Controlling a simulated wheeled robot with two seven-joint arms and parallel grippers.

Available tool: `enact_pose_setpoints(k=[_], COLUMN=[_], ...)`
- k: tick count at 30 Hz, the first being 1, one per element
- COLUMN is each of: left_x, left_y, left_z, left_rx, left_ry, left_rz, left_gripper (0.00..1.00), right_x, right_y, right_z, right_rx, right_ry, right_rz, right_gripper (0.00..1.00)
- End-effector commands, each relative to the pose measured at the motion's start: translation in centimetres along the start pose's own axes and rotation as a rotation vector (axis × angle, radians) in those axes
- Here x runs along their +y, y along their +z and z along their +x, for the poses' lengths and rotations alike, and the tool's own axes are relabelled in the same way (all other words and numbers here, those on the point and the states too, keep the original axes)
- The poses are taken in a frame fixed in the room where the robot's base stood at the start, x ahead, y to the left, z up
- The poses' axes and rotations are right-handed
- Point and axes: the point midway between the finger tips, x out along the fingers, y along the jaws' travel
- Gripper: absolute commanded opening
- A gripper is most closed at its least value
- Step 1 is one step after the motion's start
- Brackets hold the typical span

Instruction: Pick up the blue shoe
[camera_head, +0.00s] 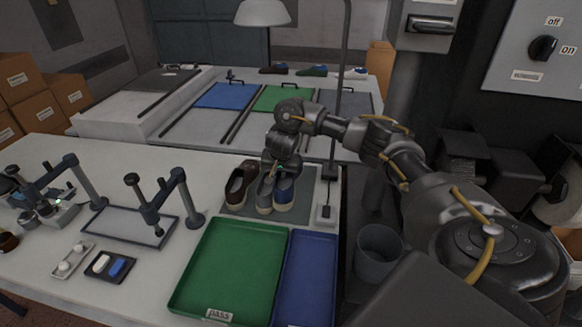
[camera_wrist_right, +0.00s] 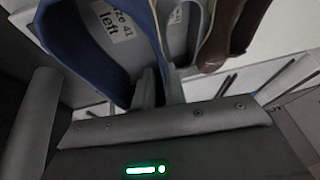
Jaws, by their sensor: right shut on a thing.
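The blue shoe (camera_head: 285,195) is the rightmost of three shoes on a dark grey mat (camera_head: 239,207). A grey shoe (camera_head: 265,196) is close beside it, and a brown shoe (camera_head: 236,186) is at the left. My right gripper (camera_head: 274,177) reaches down at the heel ends of the blue and grey shoes. In the right wrist view its fingers (camera_wrist_right: 159,87) are shut on the blue shoe's (camera_wrist_right: 75,45) side wall, near the heel; the insole reads "left". The grip is partly hidden in the head view. I cannot tell whether the shoe touches the mat. My left gripper is out of view.
A green "pass" tray (camera_head: 232,262) and a blue tray (camera_head: 311,275) lie in front of the mat. A small white box (camera_head: 325,214) and a lamp pole (camera_head: 339,115) stand to the right. A clamp stand (camera_head: 166,200) is at the left. A bin (camera_head: 380,252) stands beyond the table's right edge.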

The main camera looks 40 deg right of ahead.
Motion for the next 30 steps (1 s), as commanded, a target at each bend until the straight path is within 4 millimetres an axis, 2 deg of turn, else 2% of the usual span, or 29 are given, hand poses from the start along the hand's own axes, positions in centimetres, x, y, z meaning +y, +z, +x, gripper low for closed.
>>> enact_pose_setpoints(k=[1, 6, 12, 18, 22, 25, 28, 30], left_x=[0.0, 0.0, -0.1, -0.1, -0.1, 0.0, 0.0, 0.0], left_y=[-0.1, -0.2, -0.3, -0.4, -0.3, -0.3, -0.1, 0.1], left_z=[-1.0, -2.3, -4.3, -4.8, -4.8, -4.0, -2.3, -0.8], left_rx=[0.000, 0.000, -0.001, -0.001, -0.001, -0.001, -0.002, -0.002], left_ry=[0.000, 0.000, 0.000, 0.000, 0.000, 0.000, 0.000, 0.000], left_rz=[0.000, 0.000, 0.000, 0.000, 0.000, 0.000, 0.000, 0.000], left_gripper=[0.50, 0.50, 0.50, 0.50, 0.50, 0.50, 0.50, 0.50], right_x=[-1.1, -3.4, -4.4, -4.8, -4.9, -5.5, -6.8, -7.7], right_y=[0.3, 2.0, 3.0, 3.4, 3.5, 4.1, 5.9, 7.9], right_z=[-1.2, -3.0, -3.7, -3.9, -3.8, -3.9, -4.5, -5.2], right_rx=[0.003, 0.003, 0.000, 0.001, 0.001, -0.003, -0.018, -0.035], right_ry=[-0.004, -0.003, 0.000, -0.001, -0.002, -0.022, -0.074, -0.127], right_rz=[-0.006, -0.005, 0.000, 0.001, -0.002, -0.045, -0.167, -0.296], right_gripper=[0.00, 0.00, 0.00, 0.00, 0.00, 0.00, 0.00, 0.00])
